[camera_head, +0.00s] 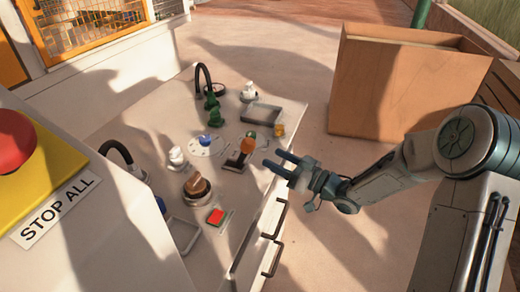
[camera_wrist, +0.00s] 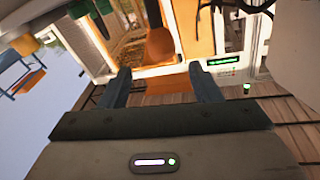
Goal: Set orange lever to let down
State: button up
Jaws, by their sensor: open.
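The orange lever (camera_head: 246,146) stands up from a small dark base plate near the right edge of the panel in the head view. Its knob sits up and slightly right of the base. In the wrist view the orange knob (camera_wrist: 160,45) shows ahead of the gap between my fingers. My gripper (camera_head: 276,159) is open, just right of the lever, with its fingers pointing left toward it. It appears apart from the lever. In the wrist view my gripper (camera_wrist: 160,72) is open and empty.
Close around the lever are a blue-knobbed dial (camera_head: 205,138), a green and yellow-orange part (camera_head: 278,130), a brown knob (camera_head: 196,186) and a red button (camera_head: 216,216). A grey tray (camera_head: 262,113) lies behind. A large wooden box (camera_head: 400,90) stands to the back right.

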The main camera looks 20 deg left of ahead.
jog(key=shift+v, duration=2.15)
